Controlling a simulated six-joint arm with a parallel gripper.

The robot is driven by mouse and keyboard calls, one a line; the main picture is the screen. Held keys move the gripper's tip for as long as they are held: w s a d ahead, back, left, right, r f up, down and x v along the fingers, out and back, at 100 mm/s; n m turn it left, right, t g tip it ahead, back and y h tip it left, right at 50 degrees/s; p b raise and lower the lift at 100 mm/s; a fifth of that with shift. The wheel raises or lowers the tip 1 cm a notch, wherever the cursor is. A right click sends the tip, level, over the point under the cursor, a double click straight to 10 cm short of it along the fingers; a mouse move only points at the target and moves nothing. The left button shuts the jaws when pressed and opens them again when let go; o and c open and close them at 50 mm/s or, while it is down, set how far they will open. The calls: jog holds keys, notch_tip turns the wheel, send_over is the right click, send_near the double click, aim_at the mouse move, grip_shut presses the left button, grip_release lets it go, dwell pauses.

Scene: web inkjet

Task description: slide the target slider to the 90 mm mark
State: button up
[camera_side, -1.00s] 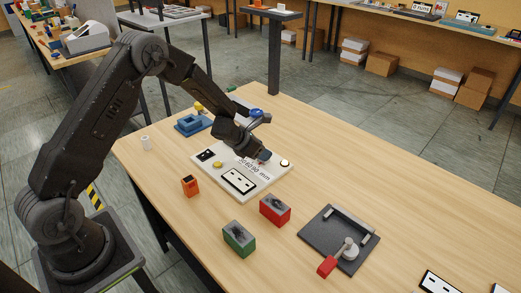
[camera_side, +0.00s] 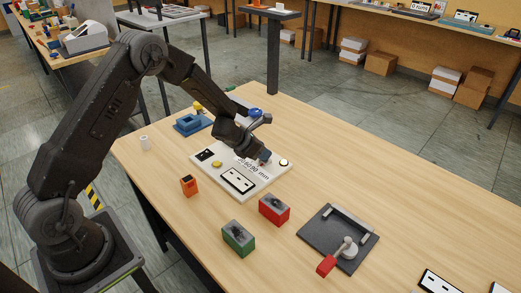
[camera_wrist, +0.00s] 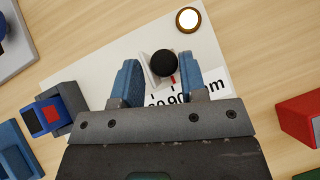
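The slider (camera_wrist: 146,72) is a pale block with a round black knob (camera_wrist: 164,63) on a white panel (camera_wrist: 112,68). A printed scale (camera_wrist: 182,97) runs beside it, partly hidden by my gripper. A small red mark at the slider's edge is close to the printed 90. In the wrist view, my gripper (camera_wrist: 159,80) has its two blue fingers on either side of the slider. Whether they press on it or leave small gaps is unclear. In the side view, my gripper (camera_side: 264,156) is low over the panel (camera_side: 213,171) and hides the slider.
Red (camera_side: 274,209) and green (camera_side: 238,238) blocks stand in front. A dark tray (camera_side: 320,248) lies to the right. The table's right side has free wood.

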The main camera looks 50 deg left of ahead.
jog(key=shift+o, duration=1.2)
jog(key=shift+r, duration=0.1)
jog(key=v, duration=1.3)
jog(key=shift+s+r, duration=0.2)
jog(key=shift+s, duration=0.15)
jog(key=shift+c, duration=0.4)
